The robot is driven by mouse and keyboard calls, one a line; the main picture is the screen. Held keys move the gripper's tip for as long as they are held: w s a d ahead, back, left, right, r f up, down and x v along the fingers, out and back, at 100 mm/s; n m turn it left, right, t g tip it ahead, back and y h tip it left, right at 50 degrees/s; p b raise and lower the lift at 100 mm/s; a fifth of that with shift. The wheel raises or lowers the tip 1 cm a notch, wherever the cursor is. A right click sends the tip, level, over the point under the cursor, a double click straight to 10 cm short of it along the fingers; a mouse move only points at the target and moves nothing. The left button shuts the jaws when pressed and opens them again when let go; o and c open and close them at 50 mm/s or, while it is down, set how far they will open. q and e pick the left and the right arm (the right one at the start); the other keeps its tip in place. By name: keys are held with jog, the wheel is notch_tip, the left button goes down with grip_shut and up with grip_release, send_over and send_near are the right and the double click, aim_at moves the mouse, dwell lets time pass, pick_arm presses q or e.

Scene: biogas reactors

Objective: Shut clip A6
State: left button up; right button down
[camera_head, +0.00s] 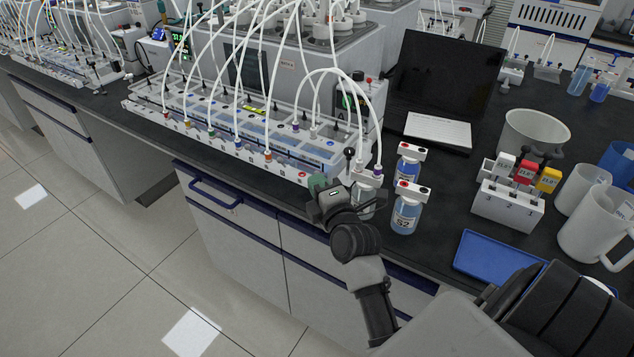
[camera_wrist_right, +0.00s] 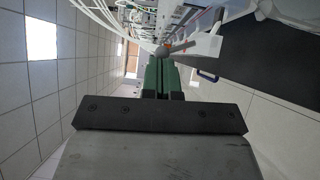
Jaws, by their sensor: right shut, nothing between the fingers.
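A long rack (camera_head: 235,148) at the bench's front edge carries a row of small coloured clips or connectors with white tubes rising from several of them. A red one (camera_head: 301,173) is at the row's right end, and an orange one (camera_head: 268,154) is left of it. The labels are too small to read, so I cannot tell which is clip A6 or whether it is shut. The right wrist view shows the green fingers (camera_wrist_right: 163,76) closed, pointing along the bench. My left gripper is out of view.
Blue-labelled bottles (camera_head: 406,212) stand close right of my right gripper, with a tubed bottle (camera_head: 366,190) just behind it. A white box with coloured tags (camera_head: 508,205), a blue tray (camera_head: 497,257) and a laptop (camera_head: 440,90) are farther right. The aisle floor (camera_head: 110,250) is clear.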

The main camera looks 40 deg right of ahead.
jog(key=d+m+g+p, duration=0.1)
jog(key=p, duration=0.3)
jog(key=d+r+m+g+y+p, duration=0.1)
jog(key=m+p, duration=0.1)
jog(key=p, duration=0.2)
jog(key=w+r+m+g+p, duration=0.1)
jog(key=m+p, duration=0.1)
jog(key=p, duration=0.3)
jog(key=shift+d+g+y, duration=0.4)
jog(key=shift+r+p, duration=0.8)
jog(key=shift+p, duration=0.1)
